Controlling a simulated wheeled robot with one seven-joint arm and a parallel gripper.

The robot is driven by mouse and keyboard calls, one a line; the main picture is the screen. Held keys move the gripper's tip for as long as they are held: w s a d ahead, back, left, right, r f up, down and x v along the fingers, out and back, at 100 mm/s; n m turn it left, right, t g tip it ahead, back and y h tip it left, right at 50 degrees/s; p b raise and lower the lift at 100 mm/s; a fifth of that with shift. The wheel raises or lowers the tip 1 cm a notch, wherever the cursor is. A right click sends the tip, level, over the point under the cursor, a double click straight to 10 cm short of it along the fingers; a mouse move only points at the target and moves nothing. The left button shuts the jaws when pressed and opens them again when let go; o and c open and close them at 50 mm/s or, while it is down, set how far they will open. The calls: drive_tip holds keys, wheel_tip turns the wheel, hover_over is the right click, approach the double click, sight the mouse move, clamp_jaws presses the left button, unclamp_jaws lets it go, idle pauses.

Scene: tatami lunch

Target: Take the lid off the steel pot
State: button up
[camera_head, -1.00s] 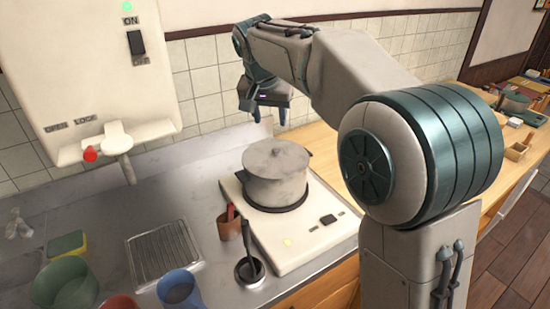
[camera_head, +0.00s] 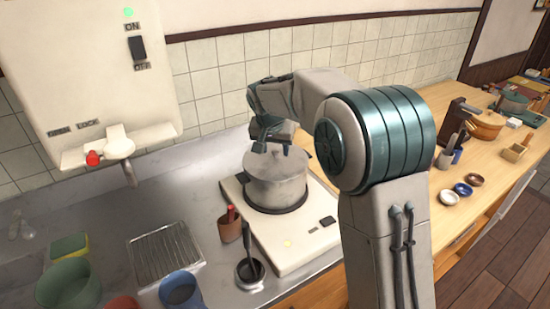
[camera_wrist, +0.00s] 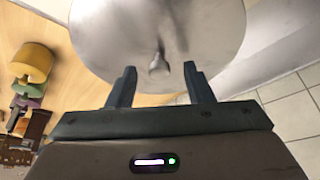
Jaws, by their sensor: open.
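The steel pot (camera_head: 277,190) stands on a white hot plate on the steel counter. Its lid (camera_head: 262,161) is on it; the lid also fills the top of the wrist view (camera_wrist: 205,35), with its knob (camera_wrist: 158,64) near the middle. My gripper (camera_head: 272,148) is open above the lid in the head view. In the wrist view my gripper (camera_wrist: 158,78) has its two fingertips apart, one on either side of the line to the knob. The knob lies just beyond the tips, and nothing is held. My gripper hides part of the lid in the head view.
The hot plate (camera_head: 297,235) carries the pot. A white water heater (camera_head: 85,70) hangs at left. Small bowls (camera_head: 463,190) lie on the wooden counter at right.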

drive_tip(key=shift+f, duration=0.15)
clamp_jaws()
